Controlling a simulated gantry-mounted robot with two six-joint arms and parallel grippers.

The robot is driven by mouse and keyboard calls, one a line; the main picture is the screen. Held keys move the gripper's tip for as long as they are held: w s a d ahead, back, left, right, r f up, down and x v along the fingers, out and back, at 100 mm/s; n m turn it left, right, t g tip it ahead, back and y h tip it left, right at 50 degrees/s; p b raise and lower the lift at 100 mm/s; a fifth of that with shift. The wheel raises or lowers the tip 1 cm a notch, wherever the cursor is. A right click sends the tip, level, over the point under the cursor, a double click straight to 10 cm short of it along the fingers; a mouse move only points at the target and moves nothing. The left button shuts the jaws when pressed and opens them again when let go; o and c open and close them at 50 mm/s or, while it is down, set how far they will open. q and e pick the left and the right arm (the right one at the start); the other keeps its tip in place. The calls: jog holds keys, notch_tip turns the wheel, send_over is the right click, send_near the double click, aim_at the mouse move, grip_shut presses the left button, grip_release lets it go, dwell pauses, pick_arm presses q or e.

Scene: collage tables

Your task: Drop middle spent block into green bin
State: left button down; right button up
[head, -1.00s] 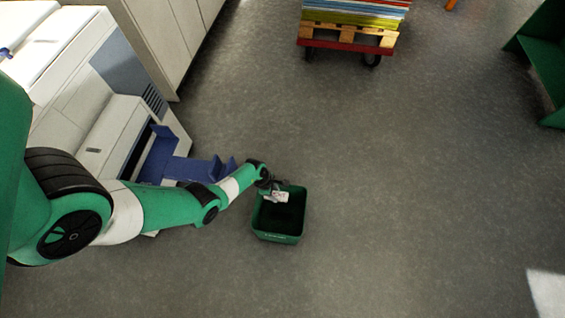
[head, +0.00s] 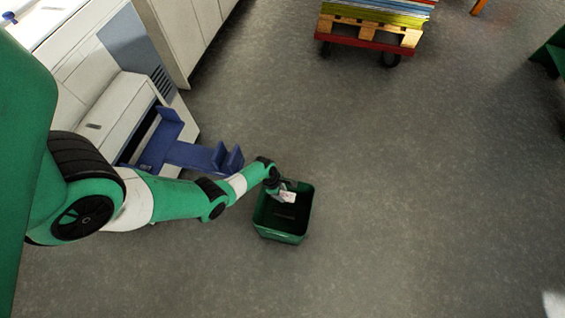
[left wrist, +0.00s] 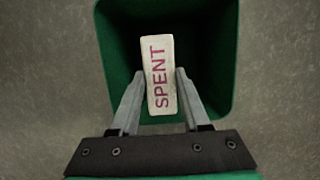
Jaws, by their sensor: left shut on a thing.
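The spent block (left wrist: 158,58) is a white block with "SPENT" in dark red letters. My left gripper (left wrist: 160,88) is shut on it, one finger on each side, and the block sticks out past the fingertips. The green bin (left wrist: 232,55) is open-topped and lies behind the block in the left wrist view. In the head view the left gripper (head: 278,190) holds the block (head: 288,197) over the far left part of the bin (head: 282,237). A small dark mark shows inside the bin, too small to identify. My right gripper is not in view.
A white machine (head: 95,110) with a blue tray-like bracket (head: 190,155) stands left of the bin. A red cart (head: 365,42) with a wooden pallet and coloured sheets stands at the top. The grey floor (head: 430,190) to the right is clear.

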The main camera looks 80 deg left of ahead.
pick_arm(q)
jog(key=shift+c, duration=1.5)
grip_release()
jog(key=p+v, duration=0.9)
jog(key=v, duration=0.2)
jog(key=shift+r, duration=0.3)
